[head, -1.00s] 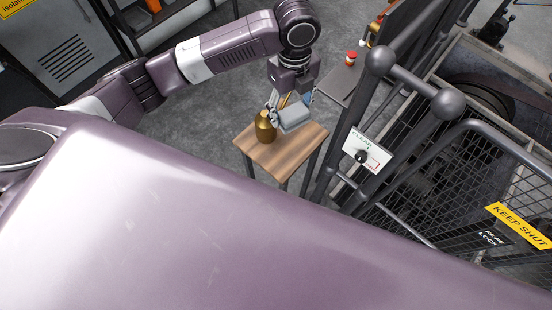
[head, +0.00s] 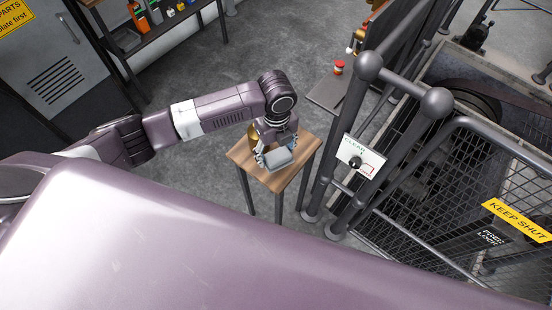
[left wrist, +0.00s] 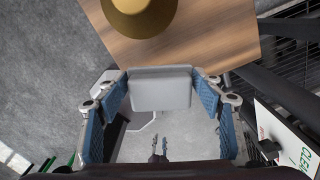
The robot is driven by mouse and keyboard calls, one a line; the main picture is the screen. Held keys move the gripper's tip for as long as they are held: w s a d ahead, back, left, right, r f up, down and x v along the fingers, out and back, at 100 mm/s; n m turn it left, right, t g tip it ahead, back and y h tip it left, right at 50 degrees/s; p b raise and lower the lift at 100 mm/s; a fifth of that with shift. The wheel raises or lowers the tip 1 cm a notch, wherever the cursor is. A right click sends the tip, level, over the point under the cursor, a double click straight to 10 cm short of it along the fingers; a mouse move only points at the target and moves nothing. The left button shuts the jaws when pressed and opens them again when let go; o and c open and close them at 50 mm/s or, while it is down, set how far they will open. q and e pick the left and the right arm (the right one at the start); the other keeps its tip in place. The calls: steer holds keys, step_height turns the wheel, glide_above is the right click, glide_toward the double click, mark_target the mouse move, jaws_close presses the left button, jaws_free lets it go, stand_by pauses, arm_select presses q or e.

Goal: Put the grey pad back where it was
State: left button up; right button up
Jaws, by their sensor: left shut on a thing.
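The grey pad (head: 279,158) is a small block held in my left gripper (head: 273,152) over the small wooden table (head: 258,168). In the left wrist view the pad (left wrist: 160,89) sits between the two blue-lined fingers (left wrist: 160,92), which are shut on it. There the pad overlaps the near edge of the wooden top (left wrist: 200,45). Whether it touches the wood I cannot tell.
A brass-coloured vessel (left wrist: 140,14) stands on the table, and it shows partly behind my gripper in the head view (head: 252,132). A grey gate frame with mesh (head: 400,215) and a white switch plate (head: 360,157) stands close right of the table. Floor left of the table is clear.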

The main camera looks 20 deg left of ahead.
mark_target(276, 152)
arm_select(q)
steer(key=shift+f, duration=2.45)
steer(key=shift+f, duration=0.1)
steer(key=o, duration=1.1)
step_height(276, 152, up, 12)
steer(key=shift+r, duration=0.15)
